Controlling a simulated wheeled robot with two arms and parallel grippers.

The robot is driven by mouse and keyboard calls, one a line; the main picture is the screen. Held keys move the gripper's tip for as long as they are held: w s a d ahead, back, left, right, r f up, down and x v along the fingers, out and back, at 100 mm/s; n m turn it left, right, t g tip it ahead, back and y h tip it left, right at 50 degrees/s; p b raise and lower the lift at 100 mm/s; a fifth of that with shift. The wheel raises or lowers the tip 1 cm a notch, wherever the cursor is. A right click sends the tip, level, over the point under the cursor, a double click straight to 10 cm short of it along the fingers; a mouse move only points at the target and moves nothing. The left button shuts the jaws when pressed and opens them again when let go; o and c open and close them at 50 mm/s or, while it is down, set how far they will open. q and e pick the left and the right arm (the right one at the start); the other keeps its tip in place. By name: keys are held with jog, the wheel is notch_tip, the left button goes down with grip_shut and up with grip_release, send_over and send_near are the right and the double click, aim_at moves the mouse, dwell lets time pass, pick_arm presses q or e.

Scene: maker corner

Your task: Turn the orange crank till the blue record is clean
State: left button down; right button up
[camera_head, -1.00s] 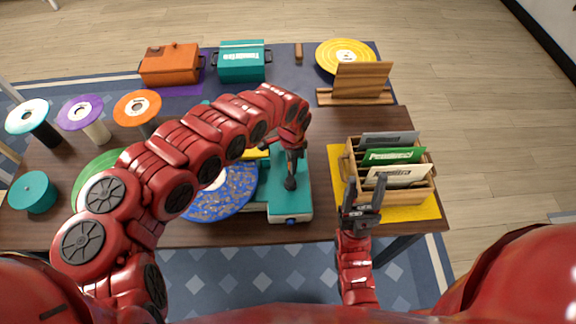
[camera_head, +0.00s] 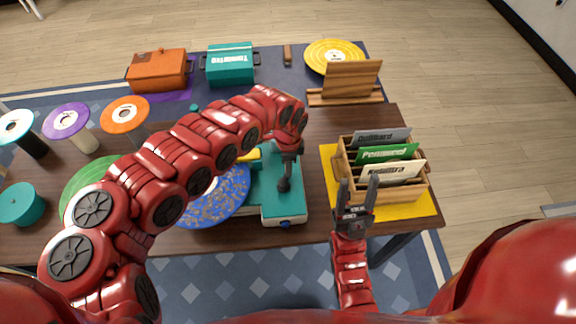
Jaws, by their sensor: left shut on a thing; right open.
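The blue record (camera_head: 222,200) lies flat on the teal machine (camera_head: 284,206), its surface covered in brownish-grey specks. My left arm crosses over and hides part of it. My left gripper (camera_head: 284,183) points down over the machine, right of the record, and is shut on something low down. The orange crank does not show; the gripper and arm cover that spot, so I take it to be what is held. My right gripper (camera_head: 356,190) is open and empty, fingers pointing up the picture, in front of the wooden crate.
A wooden crate (camera_head: 412,195) of record sleeves stands on a yellow mat (camera_head: 333,160) at right. A wooden stand (camera_head: 345,97), a yellow record (camera_head: 334,50), an orange box (camera_head: 157,72) and a teal box (camera_head: 230,66) stand at the back. Several discs on posts stand left.

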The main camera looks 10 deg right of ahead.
pick_arm(q)
jog(key=c, duration=0.7)
grip_release()
jog(key=shift+c, duration=0.2)
jog(key=shift+r, duration=0.1)
notch_tip(320, 180, up, 6)
jog(key=shift+w+f+b, duration=0.1)
jog(key=shift+f+b, duration=0.1)
jog(key=shift+b, duration=0.5)
notch_tip(320, 180, up, 12)
jog(key=p, duration=0.8)
jog(key=shift+f, duration=0.2)
